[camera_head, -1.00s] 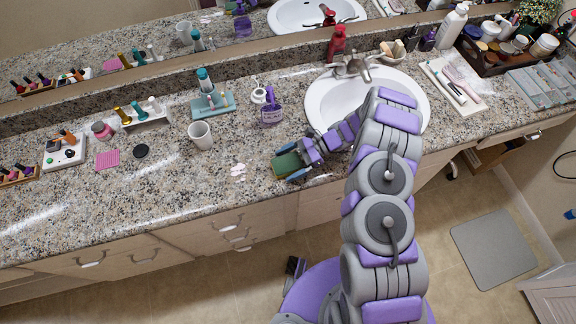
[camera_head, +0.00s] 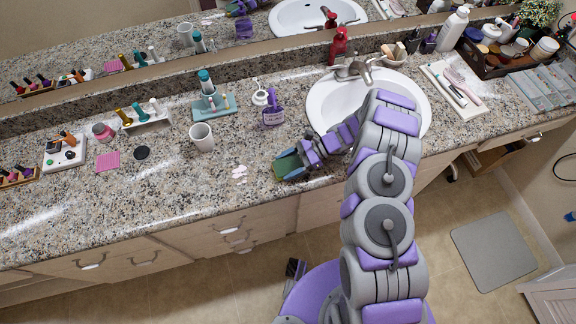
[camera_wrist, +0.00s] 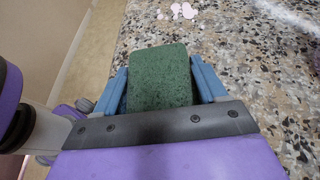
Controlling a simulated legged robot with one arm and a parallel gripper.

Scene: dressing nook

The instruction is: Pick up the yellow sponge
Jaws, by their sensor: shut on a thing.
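In the wrist view the sponge (camera_wrist: 160,78) sits between the two blue fingers of my gripper (camera_wrist: 162,84), one against each side. In the head view my gripper (camera_head: 291,164) reaches in from the right, shut on the sponge. I cannot tell whether the sponge touches the counter. Its underside is hidden.
The white sink (camera_head: 330,100) is behind my arm. A white cup (camera_head: 202,138), a purple bottle (camera_head: 273,112) and small pale pink pieces (camera_head: 239,173) are on the counter (camera_head: 200,190) left of the gripper. The counter's front edge is close by.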

